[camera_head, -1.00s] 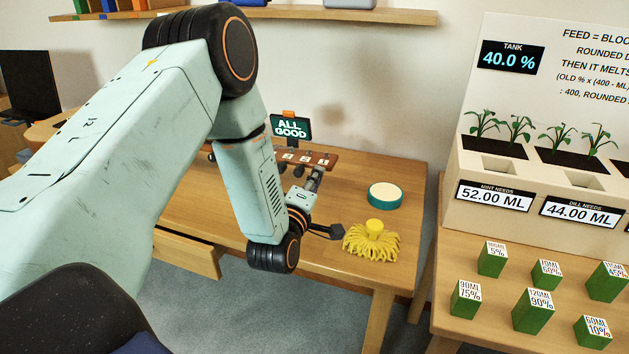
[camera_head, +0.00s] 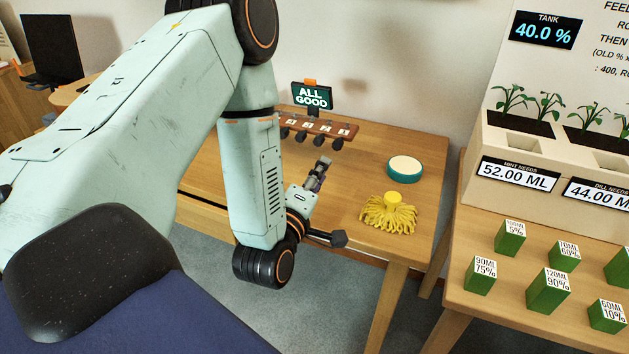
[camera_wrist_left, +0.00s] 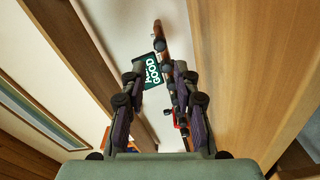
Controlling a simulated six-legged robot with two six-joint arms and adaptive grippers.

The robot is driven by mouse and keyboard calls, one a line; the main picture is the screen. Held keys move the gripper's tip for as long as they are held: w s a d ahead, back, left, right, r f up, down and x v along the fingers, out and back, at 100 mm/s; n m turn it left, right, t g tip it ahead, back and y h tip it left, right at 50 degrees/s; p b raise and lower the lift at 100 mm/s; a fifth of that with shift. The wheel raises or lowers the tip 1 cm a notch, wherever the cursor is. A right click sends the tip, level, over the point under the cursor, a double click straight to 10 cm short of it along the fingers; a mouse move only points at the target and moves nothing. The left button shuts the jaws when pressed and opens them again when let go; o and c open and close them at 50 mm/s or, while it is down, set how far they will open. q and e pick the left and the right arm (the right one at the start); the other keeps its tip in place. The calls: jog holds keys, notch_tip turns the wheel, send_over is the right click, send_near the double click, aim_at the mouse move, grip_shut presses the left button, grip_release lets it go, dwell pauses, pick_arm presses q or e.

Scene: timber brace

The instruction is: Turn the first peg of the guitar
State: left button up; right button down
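The guitar's brown headstock (camera_head: 318,126) lies along the back of the wooden table, with several dark pegs (camera_head: 337,143) along its near side. A small screen (camera_head: 312,97) above it reads "ALL GOOD"; it also shows in the left wrist view (camera_wrist_left: 152,71). The headstock (camera_wrist_left: 160,45) and pegs show beyond my fingers there. My left gripper (camera_head: 324,163) is just in front of the headstock's right end, apart from the pegs. In the left wrist view its fingers (camera_wrist_left: 160,75) are spread with nothing held between them. My right gripper is not in view.
A round teal-rimmed pad (camera_head: 404,169) and a yellow mop-like brush (camera_head: 389,212) are on the table to the right of my gripper. A second table (camera_head: 447,297) at right holds green blocks (camera_head: 509,238) and a planter (camera_head: 491,139). The tabletop between headstock and pad is clear.

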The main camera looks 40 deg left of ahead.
pick_arm(q)
jog(key=shift+v, duration=1.2)
